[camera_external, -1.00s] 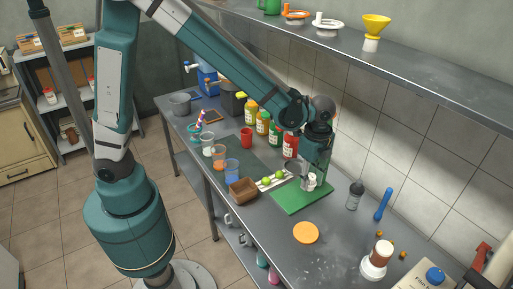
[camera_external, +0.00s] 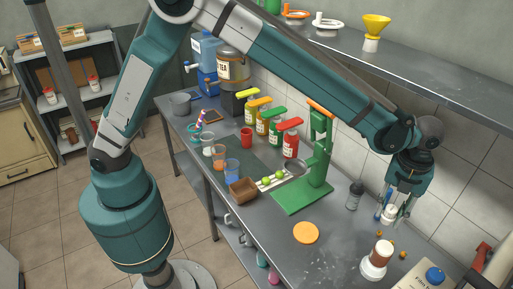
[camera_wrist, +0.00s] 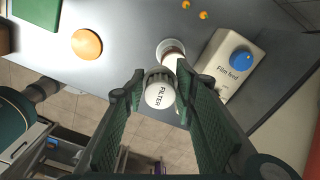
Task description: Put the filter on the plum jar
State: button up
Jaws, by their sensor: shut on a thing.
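My gripper (camera_external: 393,216) is shut on the filter (camera_wrist: 159,95), a small white cylinder with a dark rim and the word FILTER on it. The filter also shows between the fingertips in the external view (camera_external: 389,212), above the right part of the counter. A white and brown jar-like piece (camera_external: 374,259) stands on the counter below and nearer the camera; I cannot read a label to confirm it is the plum jar. In the wrist view that piece (camera_wrist: 169,47) appears just beyond the filter, partly covered by it and apart as far as I can tell.
A Film feed box with a blue knob (camera_wrist: 228,75) stands beside the jar-like piece. A green press (camera_external: 318,165), an orange disc (camera_external: 306,233), a grey bottle (camera_external: 355,195) and small orange bits (camera_external: 403,254) are on the counter. A shelf (camera_external: 420,75) runs above. The counter between disc and jar is mostly clear.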

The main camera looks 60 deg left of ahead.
jog(key=d, duration=0.1)
jog(key=d+m, duration=0.2)
jog(key=d, duration=0.1)
jog(key=shift+r, duration=0.25)
jog(key=shift+f, duration=0.15)
send_over(386, 246)
jog(key=shift+f+p, duration=0.4)
jog(key=shift+f, duration=2.6)
jog(key=shift+f, duration=1.85)
jog(key=shift+f, duration=0.2)
jog(key=o, duration=0.9)
